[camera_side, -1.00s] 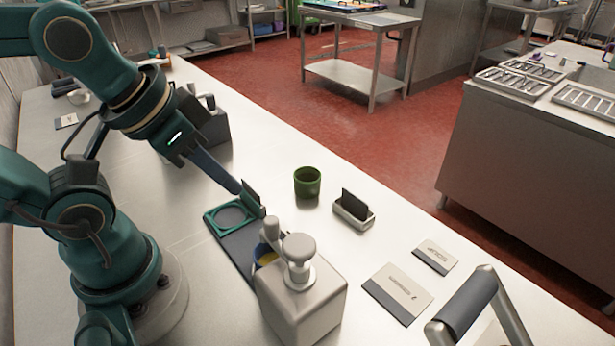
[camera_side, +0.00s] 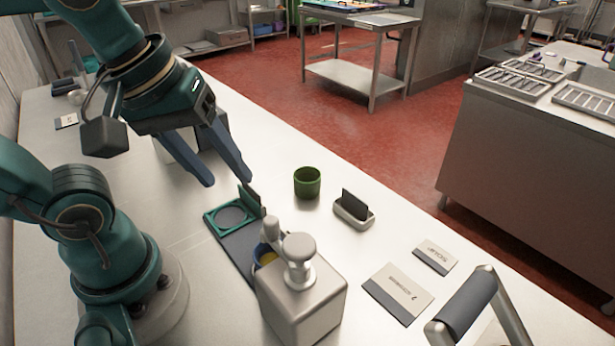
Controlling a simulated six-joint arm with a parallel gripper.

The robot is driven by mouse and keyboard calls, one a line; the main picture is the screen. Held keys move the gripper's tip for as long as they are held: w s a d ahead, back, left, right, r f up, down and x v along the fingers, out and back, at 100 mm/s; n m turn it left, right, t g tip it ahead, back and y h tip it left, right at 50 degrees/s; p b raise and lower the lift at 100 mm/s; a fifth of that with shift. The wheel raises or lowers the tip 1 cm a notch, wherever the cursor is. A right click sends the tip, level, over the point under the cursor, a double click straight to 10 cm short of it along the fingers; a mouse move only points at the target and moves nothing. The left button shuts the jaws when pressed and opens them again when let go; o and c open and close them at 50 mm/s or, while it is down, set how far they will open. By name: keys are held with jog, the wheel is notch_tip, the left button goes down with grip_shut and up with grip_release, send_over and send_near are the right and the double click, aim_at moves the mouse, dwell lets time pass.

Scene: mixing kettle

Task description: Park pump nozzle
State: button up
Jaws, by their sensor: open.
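A grey boxy pump dispenser (camera_side: 302,300) stands at the front centre of the table. Its round-topped pump head and nozzle (camera_side: 272,234) point toward the back left. Below the nozzle, partly hidden by the dispenser, is a blue-rimmed cup (camera_side: 262,255) with something yellow in it. A dark mat (camera_side: 232,248) with a green ring frame (camera_side: 231,217) and a small upright dark green plate (camera_side: 250,200) lies behind it. My gripper (camera_side: 227,182) is open and empty, with its two blue fingers apart above the table, behind the green frame. It does not touch the pump.
A green cup (camera_side: 307,182) and a small holder with a dark card (camera_side: 354,209) stand to the right. Two printed cards (camera_side: 398,293) lie at front right. A curved handle (camera_side: 470,305) rises at the front edge. A grey block (camera_side: 214,135) stands behind my gripper.

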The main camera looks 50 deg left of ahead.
aim_at(271, 219)
jog(key=w+d+r+n+g, duration=0.1)
jog(key=d+n, duration=0.1)
jog(key=n, duration=0.1)
jog(key=w+d+r+n+g, duration=0.1)
jog(key=d+n, duration=0.1)
jog(key=n, duration=0.1)
jog(key=d+r+n+g, duration=0.1)
jog(key=d+n+g, duration=0.1)
jog(key=n, duration=0.1)
jog(key=shift+w+r+n, duration=0.1)
jog(key=shift+w+n, duration=0.3)
jog(key=shift+d+f, duration=0.25)
jog(key=shift+f, duration=4.2)
jog(key=shift+c, duration=0.3)
